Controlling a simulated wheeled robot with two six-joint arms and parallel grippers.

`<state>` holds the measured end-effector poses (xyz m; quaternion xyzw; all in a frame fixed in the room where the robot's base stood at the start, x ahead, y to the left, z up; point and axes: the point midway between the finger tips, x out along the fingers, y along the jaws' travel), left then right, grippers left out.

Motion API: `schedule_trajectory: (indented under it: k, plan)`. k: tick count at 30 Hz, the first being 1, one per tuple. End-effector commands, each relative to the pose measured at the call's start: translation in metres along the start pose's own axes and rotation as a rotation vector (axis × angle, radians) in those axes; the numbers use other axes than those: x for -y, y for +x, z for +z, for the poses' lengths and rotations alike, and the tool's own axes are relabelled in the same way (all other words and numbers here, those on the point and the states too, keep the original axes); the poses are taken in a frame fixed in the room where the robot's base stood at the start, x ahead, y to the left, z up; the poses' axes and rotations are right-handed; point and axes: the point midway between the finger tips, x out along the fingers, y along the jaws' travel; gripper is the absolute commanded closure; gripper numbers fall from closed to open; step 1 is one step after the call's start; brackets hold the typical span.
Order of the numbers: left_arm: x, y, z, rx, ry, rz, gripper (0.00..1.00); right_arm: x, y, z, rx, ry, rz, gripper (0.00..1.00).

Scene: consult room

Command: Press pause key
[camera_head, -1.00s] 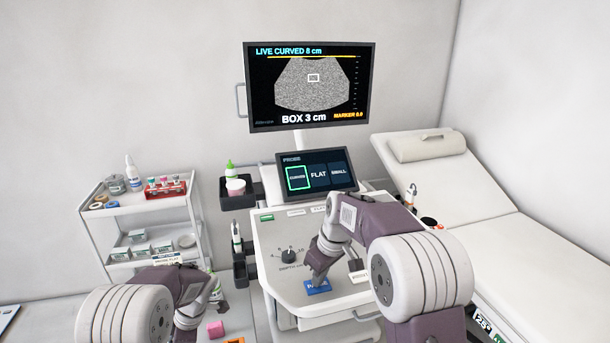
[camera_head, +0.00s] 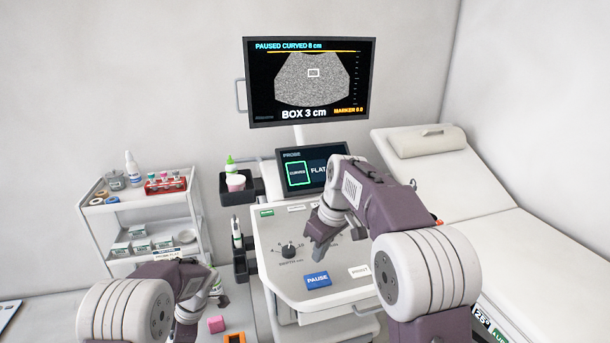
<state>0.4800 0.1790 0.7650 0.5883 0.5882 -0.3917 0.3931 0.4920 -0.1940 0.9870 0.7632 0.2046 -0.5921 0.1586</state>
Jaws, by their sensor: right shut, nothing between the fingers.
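My right gripper (camera_head: 317,254) is shut and empty. It is above and behind the pause key in the picture, apart from it. The upper monitor (camera_head: 309,82) reads "PAUSED CURVED 8 cm" over a grey scan image. My left arm comes in at the lower left, and its gripper (camera_head: 216,300) shows only in part; I cannot tell its jaw state.
A depth knob (camera_head: 288,251) is left of my right gripper, and a print key (camera_head: 359,271) is right of the pause key. The probe screen (camera_head: 300,172) is partly hidden by my right arm. A stocked trolley (camera_head: 137,200) stands left; an exam couch (camera_head: 480,206) stands right.

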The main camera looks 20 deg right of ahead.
Motion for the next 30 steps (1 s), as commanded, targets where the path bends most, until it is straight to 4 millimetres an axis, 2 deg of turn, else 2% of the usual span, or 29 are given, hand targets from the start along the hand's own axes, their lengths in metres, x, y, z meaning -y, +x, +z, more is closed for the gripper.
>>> schedule_trajectory:
  k: [10,30]
  plan:
    - [0.002,0.002,0.001,0.000,0.001,-0.006,1.00,0.001,-0.004,0.002,-0.001,0.000,0.001,1.00]
    - [0.002,0.002,0.001,0.000,0.001,-0.006,1.00,0.034,-0.066,0.044,-0.003,0.000,0.002,1.00]
